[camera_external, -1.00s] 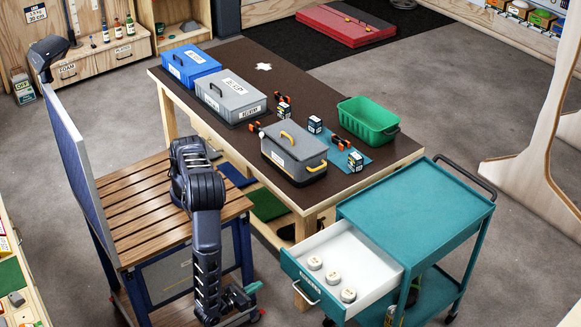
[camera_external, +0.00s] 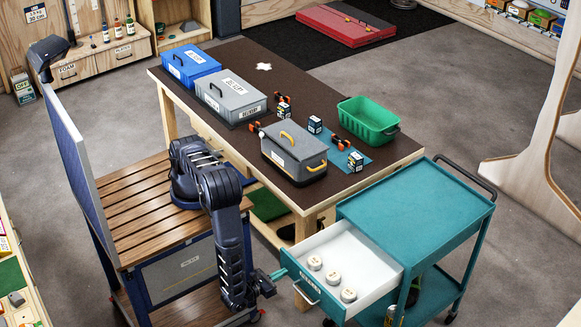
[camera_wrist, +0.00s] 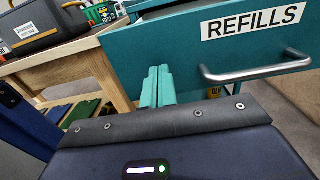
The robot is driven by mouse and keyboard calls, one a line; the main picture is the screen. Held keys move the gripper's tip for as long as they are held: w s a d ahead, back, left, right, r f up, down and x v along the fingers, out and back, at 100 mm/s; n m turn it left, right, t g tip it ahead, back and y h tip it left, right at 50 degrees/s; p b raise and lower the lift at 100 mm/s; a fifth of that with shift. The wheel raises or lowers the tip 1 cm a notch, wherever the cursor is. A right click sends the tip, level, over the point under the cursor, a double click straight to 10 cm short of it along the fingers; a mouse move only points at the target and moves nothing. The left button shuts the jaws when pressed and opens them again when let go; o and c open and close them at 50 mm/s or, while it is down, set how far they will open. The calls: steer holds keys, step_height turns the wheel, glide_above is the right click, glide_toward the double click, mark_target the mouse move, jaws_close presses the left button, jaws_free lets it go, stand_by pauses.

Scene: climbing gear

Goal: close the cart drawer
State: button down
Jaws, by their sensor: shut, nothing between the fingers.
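The teal cart (camera_external: 415,215) stands at the right end of the long table. Its drawer (camera_external: 353,247) is pulled out toward my arm, with white inside walls and three round white pieces in it. The drawer front (camera_wrist: 185,35) carries a REFILLS label (camera_wrist: 253,21) and a metal bar handle (camera_wrist: 255,70) in the wrist view. My gripper (camera_wrist: 155,85) has teal fingers pressed together, with nothing between them. The fingertips are in front of the lower left part of the drawer front. I cannot tell whether they touch it. In the external view, my gripper (camera_external: 279,274) is beside the front's left end.
The table (camera_external: 230,62) holds a grey toolbox (camera_external: 293,155), a green bin (camera_external: 368,120) and small boxes. A table leg (camera_external: 305,228) stands close to the drawer's left side. The wooden slatted bench (camera_external: 140,215) is under my arm. Grey floor lies open right of the cart.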

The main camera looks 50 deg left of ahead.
mark_target(343, 245)
steer(key=shift+w, duration=0.8)
steer(key=shift+w, duration=0.1)
steer(key=w, duration=2.8)
steer(key=shift+w, duration=0.15)
steer(key=shift+w+r, duration=0.1)
steer(key=shift+w, duration=0.4)
steer(key=shift+w, duration=0.1)
steer(key=s, duration=1.5)
